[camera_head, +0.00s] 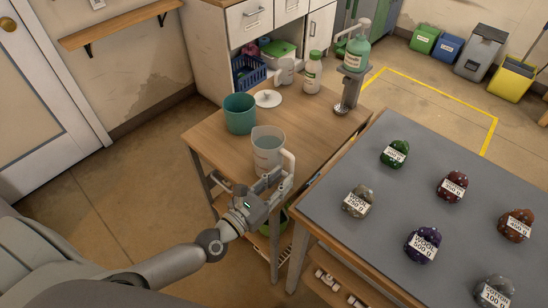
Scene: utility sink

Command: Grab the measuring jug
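The measuring jug (267,146) is a pale, translucent jug standing upright near the front corner of the small wooden table (200,140). My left gripper (277,178) reaches up from below, at the jug's lower right side by its pale handle. The fingers overlap the handle area in this view, so I cannot tell whether they touch it, surround it or are closed on it. My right gripper is not in view.
A teal pot (240,114) stands behind the jug, with a white lid (267,98), a labelled bottle (312,72) and a pump dispenser (356,53) farther back. A grey-topped table (420,180) with several labelled wool bundles adjoins on the right.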

